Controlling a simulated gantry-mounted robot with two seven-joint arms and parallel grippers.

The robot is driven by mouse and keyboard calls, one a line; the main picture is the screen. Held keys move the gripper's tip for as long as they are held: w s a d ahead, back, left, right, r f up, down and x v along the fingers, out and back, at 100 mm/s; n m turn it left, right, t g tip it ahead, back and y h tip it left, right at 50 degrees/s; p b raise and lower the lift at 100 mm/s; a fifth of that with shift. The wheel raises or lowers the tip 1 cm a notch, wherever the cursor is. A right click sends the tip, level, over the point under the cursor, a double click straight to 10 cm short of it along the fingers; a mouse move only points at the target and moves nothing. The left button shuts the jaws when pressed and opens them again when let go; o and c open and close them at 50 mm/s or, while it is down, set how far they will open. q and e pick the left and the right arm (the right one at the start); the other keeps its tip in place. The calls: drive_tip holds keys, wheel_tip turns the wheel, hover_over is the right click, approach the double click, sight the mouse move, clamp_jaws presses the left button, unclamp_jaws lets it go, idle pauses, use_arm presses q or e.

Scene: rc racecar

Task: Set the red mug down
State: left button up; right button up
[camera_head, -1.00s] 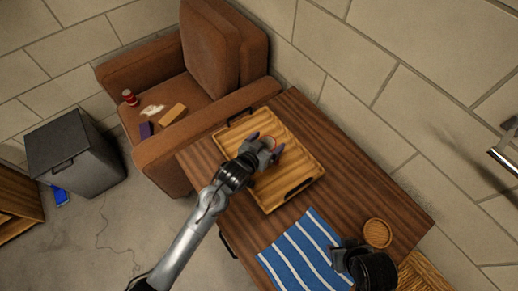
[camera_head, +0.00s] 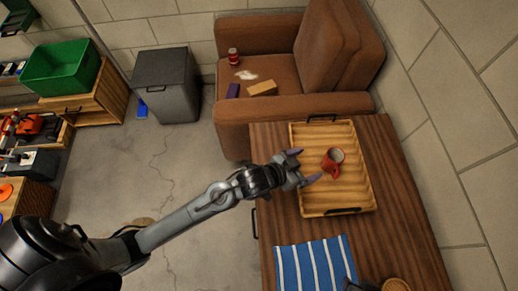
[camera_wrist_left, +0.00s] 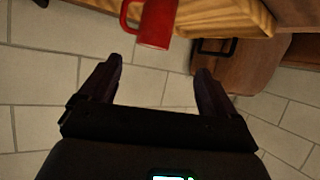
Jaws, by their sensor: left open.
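The red mug (camera_head: 332,162) stands upright on the ribbed wooden tray (camera_head: 350,194), which lies on the dark wooden table. My left gripper (camera_head: 306,166) is open and empty, just left of the mug and apart from it. In the left wrist view the mug (camera_wrist_left: 157,24) is at the top, beyond the gap between the open fingers (camera_wrist_left: 158,72). The tray's edge (camera_wrist_left: 225,20) shows behind the mug there. My right gripper is not clearly seen; only a dark part shows at the bottom edge of the head view.
A blue striped cloth (camera_head: 316,262) lies on the table in front of the tray, with a round woven coaster (camera_head: 396,285) at its right. A brown armchair (camera_head: 262,110) stands behind the table. A dark bin (camera_head: 166,84) and a green crate (camera_head: 62,72) are further left.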

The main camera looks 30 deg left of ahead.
use_arm(q)
drive_tip(key=s+a+f+n+g+y, duration=0.1)
drive_tip(key=s+a+f+g+y, duration=0.1)
drive_tip(key=s+a+g, duration=0.2)
drive_tip(key=s+a+f+n+g+y, duration=0.1)
drive_tip(key=s+a+f+g+y, duration=0.1)
drive_tip(key=s+a, duration=0.9)
drive_tip(key=s+g+y, duration=0.1)
drive_tip(key=s, duration=0.5)
drive_tip(key=shift+a+f+n+g+y, duration=0.2)
drive_tip(key=shift+a+n+g+y, duration=0.1)
drive_tip(key=shift+n+g, duration=0.1)
